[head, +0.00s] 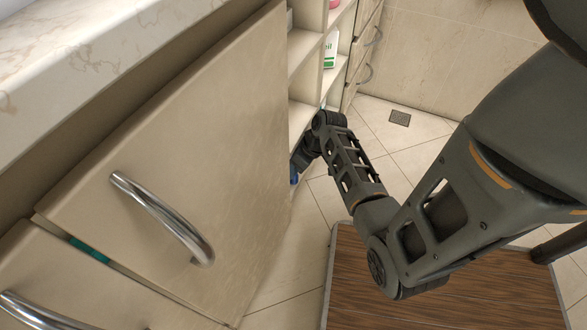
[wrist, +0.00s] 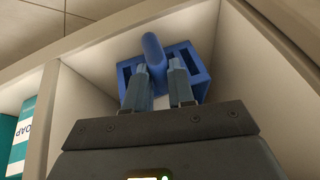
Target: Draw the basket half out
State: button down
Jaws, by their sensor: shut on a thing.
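The blue basket (wrist: 199,68) sits in a pale shelf compartment in the wrist view, with slotted walls and a thick rounded bar handle standing out toward my gripper. My gripper (wrist: 158,78) has its two fingers on either side of the handle and is shut on it. The exact contact is partly hidden by the fingers. In the head view a small blue patch (head: 294,174), likely the basket, shows beside my wrist at the low shelf opening. The rest of it is hidden by the cabinet door and my arm.
A large cabinet door (head: 190,160) with a metal handle stands at left, close to the shelves. A teal and white soap box (wrist: 22,135) is in the neighbouring compartment. A brown mat (head: 440,300) lies on the tiled floor.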

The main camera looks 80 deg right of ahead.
jog(key=shift+s+a+p, duration=0.2)
jog(key=shift+s+p, duration=0.1)
jog(key=shift+s, duration=0.35)
jog(key=shift+s+a+p, duration=0.15)
jog(key=shift+s+p, duration=0.1)
jog(key=shift+s, duration=0.35)
jog(key=shift+s+a+p, duration=0.2)
jog(key=shift+s+p, duration=0.05)
jog(key=shift+s, duration=0.35)
jog(key=shift+s+a+p, duration=0.15)
jog(key=shift+s+p, duration=0.05)
jog(key=shift+s, duration=0.5)
jog(key=shift+s+a+p, duration=0.15)
jog(key=shift+s+p, duration=0.05)
jog(key=shift+s, duration=0.35)
jog(key=shift+s+a+p, duration=0.15)
jog(key=shift+s+p, duration=0.05)
jog(key=shift+s, duration=0.5)
